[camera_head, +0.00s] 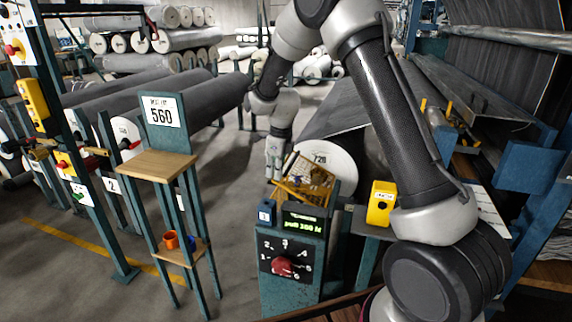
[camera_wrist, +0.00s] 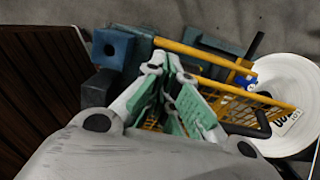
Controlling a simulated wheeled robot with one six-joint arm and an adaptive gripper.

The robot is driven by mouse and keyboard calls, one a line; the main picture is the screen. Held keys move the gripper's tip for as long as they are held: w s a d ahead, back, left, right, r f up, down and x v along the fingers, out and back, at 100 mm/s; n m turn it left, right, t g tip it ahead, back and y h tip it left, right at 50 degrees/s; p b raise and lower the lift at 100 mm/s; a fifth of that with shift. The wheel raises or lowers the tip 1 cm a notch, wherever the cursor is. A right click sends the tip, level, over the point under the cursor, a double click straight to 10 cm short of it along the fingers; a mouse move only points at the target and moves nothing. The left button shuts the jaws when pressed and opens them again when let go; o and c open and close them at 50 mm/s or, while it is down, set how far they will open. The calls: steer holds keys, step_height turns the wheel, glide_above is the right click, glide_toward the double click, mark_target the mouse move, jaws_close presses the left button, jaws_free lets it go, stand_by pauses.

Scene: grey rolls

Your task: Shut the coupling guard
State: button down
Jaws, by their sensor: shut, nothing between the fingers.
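The coupling guard (camera_head: 311,171) is a yellow-framed mesh cage on top of the teal control post, in front of the roll marked 720. It stands tilted, its upper edge raised, so it looks open. In the wrist view its yellow frame (camera_wrist: 222,61) runs behind and to the right of my fingers. My gripper (camera_head: 273,176) is shut and empty, pointing down at the guard's left side. In the wrist view the green-padded fingers of my gripper (camera_wrist: 165,78) meet over the guard's left part. I cannot tell whether they touch it. What lies inside the guard is mostly hidden.
The teal post (camera_head: 288,262) carries a red knob (camera_head: 283,266) and a lit display (camera_head: 302,222). A yellow button box (camera_head: 381,203) stands to the right. A wooden-topped stand (camera_head: 158,166) with an orange cup (camera_head: 171,240) is at left. Floor between stand and post is clear.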

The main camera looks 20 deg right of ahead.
step_height(320, 180, down, 9)
steer(key=w+a, duration=0.2)
steer(key=a, duration=0.1)
steer(key=shift+r, duration=0.1)
stand_by(0.5)
